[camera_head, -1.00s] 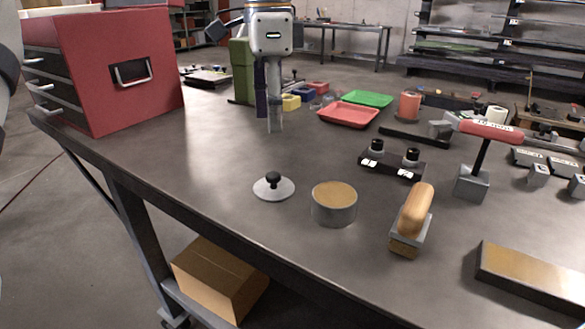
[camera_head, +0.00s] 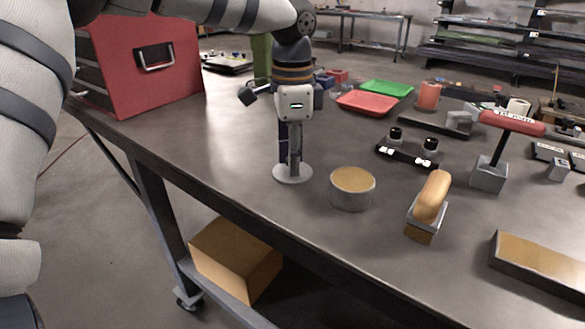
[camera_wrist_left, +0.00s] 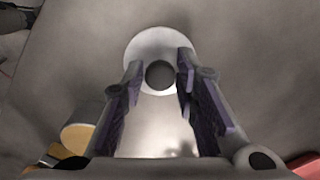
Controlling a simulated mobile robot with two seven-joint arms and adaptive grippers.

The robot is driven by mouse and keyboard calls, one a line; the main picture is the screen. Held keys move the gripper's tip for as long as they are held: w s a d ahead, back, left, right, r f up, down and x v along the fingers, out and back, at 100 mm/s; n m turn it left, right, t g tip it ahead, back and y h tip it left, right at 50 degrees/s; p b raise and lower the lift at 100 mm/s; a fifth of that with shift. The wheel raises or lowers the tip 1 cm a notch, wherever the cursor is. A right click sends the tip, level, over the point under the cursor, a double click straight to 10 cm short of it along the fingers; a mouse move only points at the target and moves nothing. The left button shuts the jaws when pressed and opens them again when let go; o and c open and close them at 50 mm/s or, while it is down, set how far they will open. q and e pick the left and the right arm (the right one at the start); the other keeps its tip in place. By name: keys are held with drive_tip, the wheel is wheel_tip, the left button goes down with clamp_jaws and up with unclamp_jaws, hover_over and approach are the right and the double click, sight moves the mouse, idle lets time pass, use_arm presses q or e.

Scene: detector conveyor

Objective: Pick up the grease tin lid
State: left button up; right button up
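The grease tin lid (camera_head: 291,179) is a pale flat disc lying on the bench, left of the open-looking round tin (camera_head: 351,197) with a tan top. My left gripper (camera_head: 289,166) points down over the lid and hides its black knob in the head view. In the left wrist view the lid (camera_wrist_left: 146,47) lies below the fingers, and its dark knob (camera_wrist_left: 160,75) is between the fingertips. The fingers (camera_wrist_left: 161,68) stand apart on both sides of the knob, with a small gap showing. My right gripper is not in view.
A red drawer cabinet (camera_head: 140,65) is at the back left. Red (camera_head: 367,102) and green (camera_head: 387,89) trays lie farther back. The bench left of the lid is clear.

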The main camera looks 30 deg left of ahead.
use_arm(q)
drive_tip(key=c, duration=0.3)
drive_tip(key=shift+c, duration=0.2)
drive_tip(key=shift+r, duration=0.1)
